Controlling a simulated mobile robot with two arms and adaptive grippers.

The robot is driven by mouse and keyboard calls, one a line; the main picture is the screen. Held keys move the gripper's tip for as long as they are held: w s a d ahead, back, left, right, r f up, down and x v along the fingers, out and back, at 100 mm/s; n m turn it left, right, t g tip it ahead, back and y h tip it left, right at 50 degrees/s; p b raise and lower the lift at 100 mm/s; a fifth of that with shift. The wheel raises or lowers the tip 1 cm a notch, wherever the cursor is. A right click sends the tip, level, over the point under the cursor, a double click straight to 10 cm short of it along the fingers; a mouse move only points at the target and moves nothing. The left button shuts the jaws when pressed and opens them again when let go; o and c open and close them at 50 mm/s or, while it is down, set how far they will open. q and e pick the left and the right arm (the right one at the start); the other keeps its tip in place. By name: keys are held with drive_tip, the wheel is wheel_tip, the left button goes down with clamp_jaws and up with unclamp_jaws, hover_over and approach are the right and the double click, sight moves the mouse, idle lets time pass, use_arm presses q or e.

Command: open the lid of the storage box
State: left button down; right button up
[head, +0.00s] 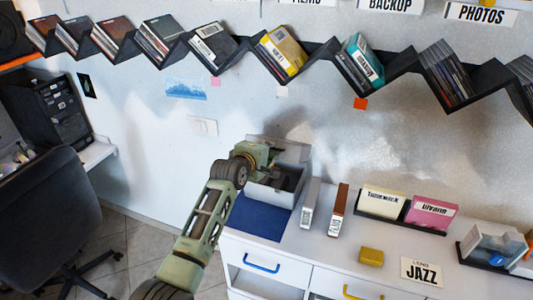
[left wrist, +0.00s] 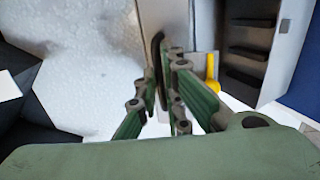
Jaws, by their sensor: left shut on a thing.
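The grey storage box (head: 268,197) stands at the left end of the white cabinet top. Its lid (head: 292,151) is raised at the back, and the dark inside of the box shows. My left gripper (head: 262,153) is at the lid's left part, above the box. In the left wrist view the gripper (left wrist: 170,68) is shut on the lid's dark handle, beside the pale lid panel (left wrist: 163,18). The open box (left wrist: 262,90) shows to the right there, with dark slots inside. The fingers partly hide the handle. My right gripper is not in view.
A blue mat (head: 262,222) lies before the box. Two upright cases (head: 338,211) stand to its right, then a yellow block (head: 371,256) and a JAZZ card (head: 421,271). A zigzag disc shelf (head: 233,60) runs along the wall above. A chair (head: 45,210) stands left.

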use_arm(q)
drive_tip(key=shift+r, duration=0.2)
drive_tip(key=c, duration=1.9)
unclamp_jaws()
drive_tip(key=shift+f, duration=0.1)
drive_tip(key=shift+c, duration=0.2)
drive_tip(key=v, duration=1.2)
drive_tip(key=shift+d, duration=0.1)
